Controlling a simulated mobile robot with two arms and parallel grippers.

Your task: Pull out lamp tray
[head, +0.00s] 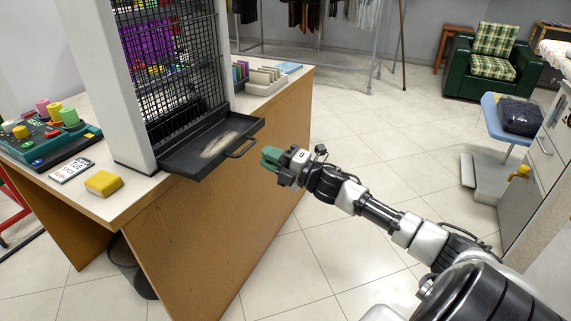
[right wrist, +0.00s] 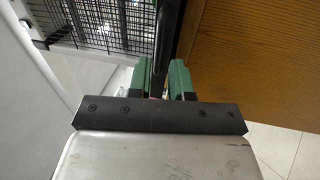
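The lamp tray (head: 215,147) is a shallow black tray sticking out from the bottom of a black wire cage (head: 172,55) on the table. A pale smudge marks its floor. Its bar handle (head: 243,151) is on the right-hand front side. My right gripper (head: 270,158), with green fingers, is just right of the handle, at about its height. In the right wrist view the fingers (right wrist: 161,80) are apart, with a dark edge of the tray (right wrist: 164,40) lined up between them. I cannot tell whether they touch the handle. My left gripper is not in view.
The wooden table (head: 225,225) stands below the tray. A yellow block (head: 104,183), a card and a control box with coloured knobs (head: 45,135) lie left of the cage. A box of cards (head: 262,80) is behind.

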